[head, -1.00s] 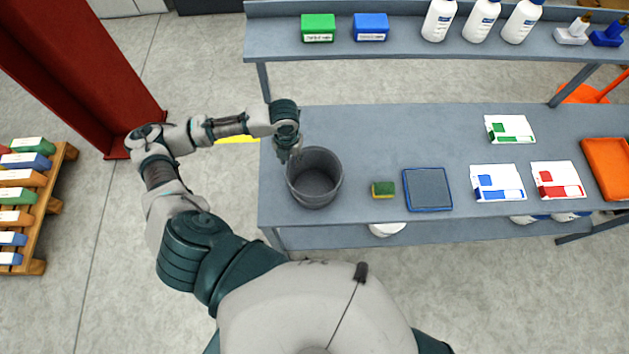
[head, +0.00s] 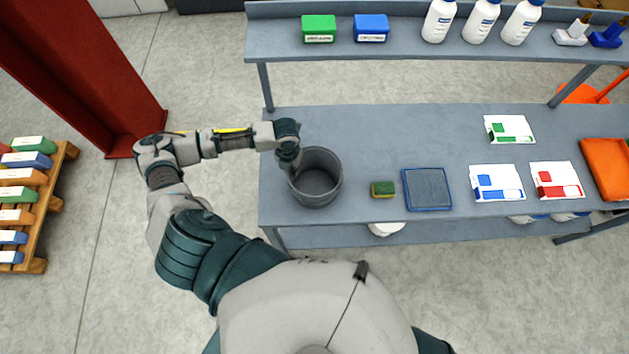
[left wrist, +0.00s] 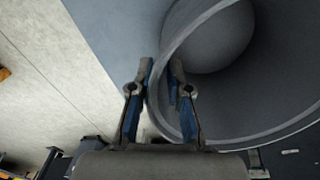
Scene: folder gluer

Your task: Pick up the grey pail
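The grey pail (head: 322,182) stands upright on the left end of the grey workbench, open at the top. My left gripper (head: 293,163) points down at the pail's left rim. In the left wrist view, the pail (left wrist: 215,45) fills the upper right, and its rim passes between the two fingertips of the left gripper (left wrist: 162,72). One finger is outside the wall and the other is over the inside. A gap shows between the fingers, so they look open around the rim. My right gripper is not in view.
On the bench (head: 375,140), right of the pail, lie a sponge (head: 383,189), a blue-edged tray (head: 428,189) and several label cards. A shelf (head: 400,46) with bottles and boxes runs along the back. A red column (head: 85,70) stands left.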

